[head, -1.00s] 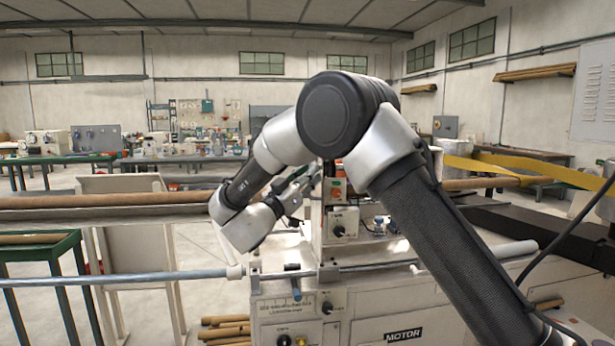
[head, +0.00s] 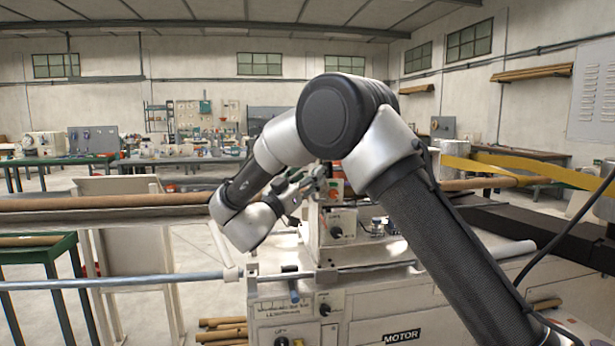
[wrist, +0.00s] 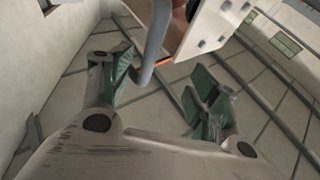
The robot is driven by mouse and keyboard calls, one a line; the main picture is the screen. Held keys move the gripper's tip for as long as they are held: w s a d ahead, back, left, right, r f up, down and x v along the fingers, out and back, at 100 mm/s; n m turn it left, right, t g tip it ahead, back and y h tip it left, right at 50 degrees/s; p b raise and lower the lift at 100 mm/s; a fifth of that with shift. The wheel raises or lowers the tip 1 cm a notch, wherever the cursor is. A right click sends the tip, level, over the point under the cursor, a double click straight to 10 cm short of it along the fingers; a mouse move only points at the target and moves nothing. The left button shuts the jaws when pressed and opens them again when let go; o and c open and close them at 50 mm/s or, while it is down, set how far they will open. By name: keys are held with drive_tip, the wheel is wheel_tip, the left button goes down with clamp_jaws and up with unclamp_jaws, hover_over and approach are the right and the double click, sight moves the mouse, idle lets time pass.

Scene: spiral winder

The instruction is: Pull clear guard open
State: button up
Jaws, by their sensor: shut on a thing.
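My gripper (head: 306,184) is at the upper part of the winder's control unit, left of my upper arm, in the head view. In the wrist view its two green-padded fingers (wrist: 166,88) reach forward from the bottom. A smooth grey bar (wrist: 155,45) comes down from the top between them, close against the left pad.
The white winder body (head: 365,305) with its control box (head: 336,227) fills the lower middle. A long steel mandrel (head: 120,281) crosses at the left. A pale plate with holes (wrist: 208,28) is close beside the bar. Green-framed tables stand at the left.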

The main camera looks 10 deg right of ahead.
drive_tip(key=shift+c, duration=0.2)
drive_tip(key=shift+s+a+f, duration=0.15)
drive_tip(key=shift+a, duration=0.15)
drive_tip(key=shift+c, duration=0.6)
drive_tip(key=v, duration=1.1)
drive_tip(key=shift+s, duration=0.2)
drive_tip(key=shift+c, duration=0.3)
